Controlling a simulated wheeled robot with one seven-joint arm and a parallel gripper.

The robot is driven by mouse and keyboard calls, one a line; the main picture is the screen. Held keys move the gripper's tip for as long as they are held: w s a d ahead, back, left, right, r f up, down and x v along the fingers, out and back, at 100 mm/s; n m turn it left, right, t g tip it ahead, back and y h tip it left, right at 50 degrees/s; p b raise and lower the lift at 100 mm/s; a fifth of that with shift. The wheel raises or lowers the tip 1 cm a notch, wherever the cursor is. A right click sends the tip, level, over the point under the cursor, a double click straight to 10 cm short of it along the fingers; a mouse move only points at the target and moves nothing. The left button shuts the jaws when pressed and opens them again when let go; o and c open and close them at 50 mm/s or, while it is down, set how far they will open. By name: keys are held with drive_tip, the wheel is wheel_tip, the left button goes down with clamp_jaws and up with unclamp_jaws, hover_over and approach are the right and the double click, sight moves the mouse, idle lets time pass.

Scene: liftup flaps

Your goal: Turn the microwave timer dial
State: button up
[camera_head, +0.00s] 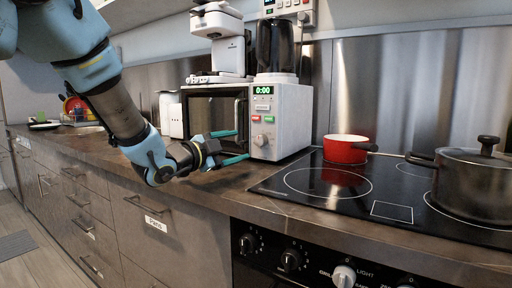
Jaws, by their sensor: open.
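The microwave (293,120) is white with a dark door and stands on the counter in the head view. Its green display (263,90) reads 0:00. The timer dial (261,140) is a round knob low on the control panel, below small green and red buttons. My gripper (242,145) has two teal fingers, one above the other, and is open. It is in front of the microwave's door side, just left of the dial. The fingertips end near the panel's left edge. I cannot tell whether they touch the microwave. The dial is not between the fingers.
A red pan (346,150) and a steel pot (478,184) are on the black cooktop (300,196) to the right. The counter (225,185) below my gripper is clear.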

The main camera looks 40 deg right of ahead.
sight(259, 141)
drive_tip(key=d, duration=0.3)
drive_tip(key=w+d, duration=0.1)
drive_tip(key=d, duration=0.5)
drive_tip(key=shift+w+p, duration=0.15)
drive_tip(key=shift+p, duration=0.15)
drive_tip(key=shift+c, duration=0.2)
drive_tip(key=shift+a, duration=0.1)
clamp_jaws()
